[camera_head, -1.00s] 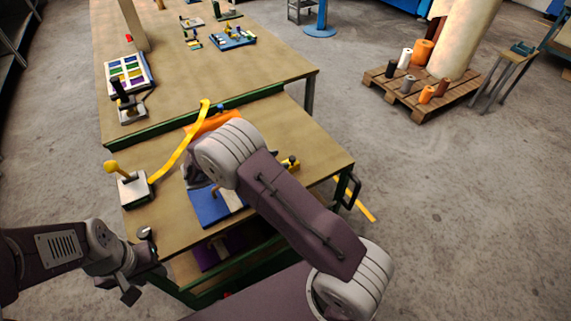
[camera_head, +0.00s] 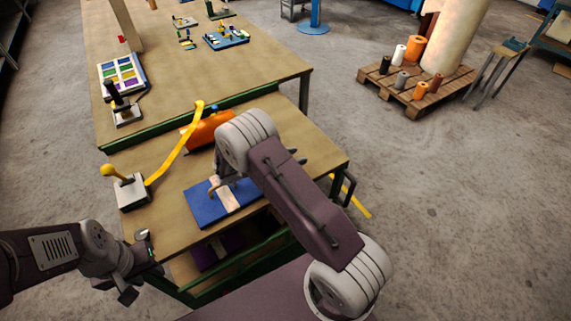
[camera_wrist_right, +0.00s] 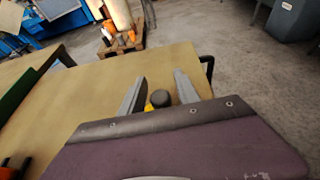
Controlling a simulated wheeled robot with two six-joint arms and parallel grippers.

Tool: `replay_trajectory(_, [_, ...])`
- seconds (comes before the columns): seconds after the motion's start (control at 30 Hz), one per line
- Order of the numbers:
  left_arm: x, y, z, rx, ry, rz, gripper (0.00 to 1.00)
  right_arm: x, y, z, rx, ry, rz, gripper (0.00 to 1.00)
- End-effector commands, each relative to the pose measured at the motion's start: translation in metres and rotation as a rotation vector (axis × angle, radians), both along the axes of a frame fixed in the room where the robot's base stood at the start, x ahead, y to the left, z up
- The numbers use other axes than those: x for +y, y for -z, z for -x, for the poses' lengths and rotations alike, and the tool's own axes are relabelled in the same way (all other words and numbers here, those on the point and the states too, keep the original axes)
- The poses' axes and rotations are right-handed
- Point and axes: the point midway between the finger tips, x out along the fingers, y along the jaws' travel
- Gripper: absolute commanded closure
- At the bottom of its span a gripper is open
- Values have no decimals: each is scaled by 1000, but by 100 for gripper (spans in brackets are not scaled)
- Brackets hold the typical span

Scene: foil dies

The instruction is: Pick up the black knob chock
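The black knob chock (camera_wrist_right: 161,98) shows in the right wrist view as a round black knob with a bit of yellow beside it. It lies between the two grey fingers of my right gripper (camera_wrist_right: 160,82), with gaps to both sides. The gripper's near edge hides its lower part, and I cannot tell how far it is below the fingers. In the head view my right arm hides the chock; only dark fingertips of the right gripper (camera_head: 297,156) show past the arm. My left gripper (camera_head: 128,288) is off the table's front left corner, its opening unclear.
The near table (camera_head: 160,234) holds a blue board (camera_head: 206,208) with a pale block, an orange object (camera_head: 212,130), a yellow strip (camera_head: 175,160) and a yellow-knobbed lever on a white base (camera_head: 132,192). A black handle (camera_head: 347,188) juts from the right edge.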

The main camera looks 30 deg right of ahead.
Motion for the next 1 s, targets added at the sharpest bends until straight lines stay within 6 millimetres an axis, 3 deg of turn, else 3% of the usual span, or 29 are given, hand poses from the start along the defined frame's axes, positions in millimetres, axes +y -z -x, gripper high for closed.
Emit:
replay_trajectory(0.03, [0,0,0,0,0,0,64,0,0,0,0,0,0,79])
replay_trajectory(0.1, [0,0,0,0,0,0,64,0,0,0,0,0,0,99])
replay_trajectory(0.13, [0,0,0,0,0,0,64,0,0,0,0,0,0,100])
replay_trajectory(0.47, [0,0,0,0,0,0,64,0,-3,0,-1,0,0,100])
replay_trajectory(0.57, [0,0,0,0,0,0,64,0,-11,0,-2,1,0,100])
replay_trajectory(0.73, [0,1,0,0,0,0,64,0,-43,0,-5,1,-2,100])
replay_trajectory(1.0, [0,3,0,0,0,0,64,-18,-80,62,-1,0,0,100])
